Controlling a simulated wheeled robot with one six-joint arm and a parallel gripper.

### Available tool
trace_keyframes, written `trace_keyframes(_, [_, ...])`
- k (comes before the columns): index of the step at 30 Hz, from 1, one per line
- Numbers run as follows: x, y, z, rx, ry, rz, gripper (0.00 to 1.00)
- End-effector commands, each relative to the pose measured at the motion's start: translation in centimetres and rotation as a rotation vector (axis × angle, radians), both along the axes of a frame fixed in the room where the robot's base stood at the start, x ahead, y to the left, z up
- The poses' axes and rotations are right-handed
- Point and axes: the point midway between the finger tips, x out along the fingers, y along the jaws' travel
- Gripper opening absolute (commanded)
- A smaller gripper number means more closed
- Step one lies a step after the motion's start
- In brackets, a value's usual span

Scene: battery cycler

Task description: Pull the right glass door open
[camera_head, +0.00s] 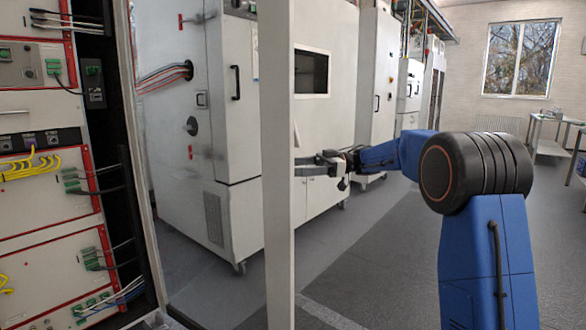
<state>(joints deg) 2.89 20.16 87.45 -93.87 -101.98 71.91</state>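The right glass door stands swung out from the rack, its clear pane (215,265) showing the room behind it. Its white vertical frame post (278,200) crosses the middle of the view. My gripper (303,165) is at the right edge of this post, with its fingers pointing left toward it. The fingertips meet the post's edge in the picture. The door handle is not clearly visible, and I cannot tell whether the fingers are closed on anything. My blue arm reaches in from the right.
The open rack (50,190) on the left holds red-edged modules with yellow and dark cables. White cabinets (225,120) stand behind the pane and post. The grey floor (385,240) is clear between post and arm. A table (555,145) stands far right.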

Motion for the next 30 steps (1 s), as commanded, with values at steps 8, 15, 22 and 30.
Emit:
trace_keyframes(8, [0.1,0.2,0.1,0.003,0.000,-0.005,0.57])
trace_keyframes(15, [0.1,0.2,0.1,0.003,0.000,-0.005,0.55])
trace_keyframes(22, [0.2,-0.3,0.1,0.003,0.000,-0.006,0.52])
trace_keyframes(30, [0.9,-4.5,0.0,0.003,0.001,-0.007,0.33])
